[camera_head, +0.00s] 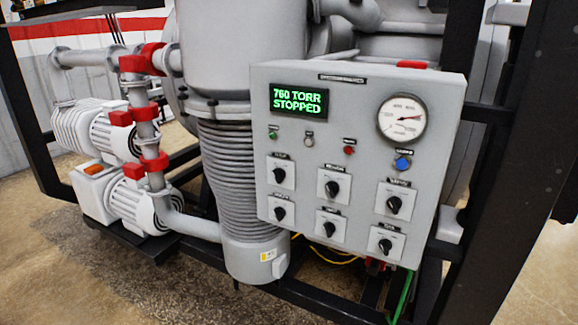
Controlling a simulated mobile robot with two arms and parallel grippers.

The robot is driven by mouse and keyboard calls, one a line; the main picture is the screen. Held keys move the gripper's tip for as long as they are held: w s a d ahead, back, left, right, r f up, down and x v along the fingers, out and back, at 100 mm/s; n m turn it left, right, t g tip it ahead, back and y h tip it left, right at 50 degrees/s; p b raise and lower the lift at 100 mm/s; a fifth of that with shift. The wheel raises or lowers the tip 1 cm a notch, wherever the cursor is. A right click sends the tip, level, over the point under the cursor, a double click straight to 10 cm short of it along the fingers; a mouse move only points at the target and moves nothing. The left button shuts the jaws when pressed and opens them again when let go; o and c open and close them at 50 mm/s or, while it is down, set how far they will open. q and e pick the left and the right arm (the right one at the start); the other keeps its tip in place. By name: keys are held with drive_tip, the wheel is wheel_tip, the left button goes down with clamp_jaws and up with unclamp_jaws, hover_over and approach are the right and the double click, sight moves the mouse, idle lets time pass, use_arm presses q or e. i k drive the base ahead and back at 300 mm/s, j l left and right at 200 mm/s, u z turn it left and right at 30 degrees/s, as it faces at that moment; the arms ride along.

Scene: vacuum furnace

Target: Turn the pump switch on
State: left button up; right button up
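A grey control panel (300,150) faces me right of the middle. It carries several black rotary switches on light plates in two rows of three. The upper row has a left switch (279,175), a middle switch (332,188) and a right switch (394,205). The lower row has a left switch (280,213), a middle switch (329,229) and a right switch (385,246). Their labels are too small to read, so I cannot tell which is the pump switch. A green display (298,102) reads "760 TORR STOPPED". Neither of my grippers is in view.
A round gauge (402,119) and small coloured buttons, including a blue one (403,163), sit above the switches. White pumps (134,205) with red-clamped pipes stand left. A ribbed grey column (232,180) is beside the panel. A black frame post (500,180) rises at right.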

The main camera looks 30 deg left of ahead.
sight(279, 175)
drive_tip(key=u, duration=1.15)
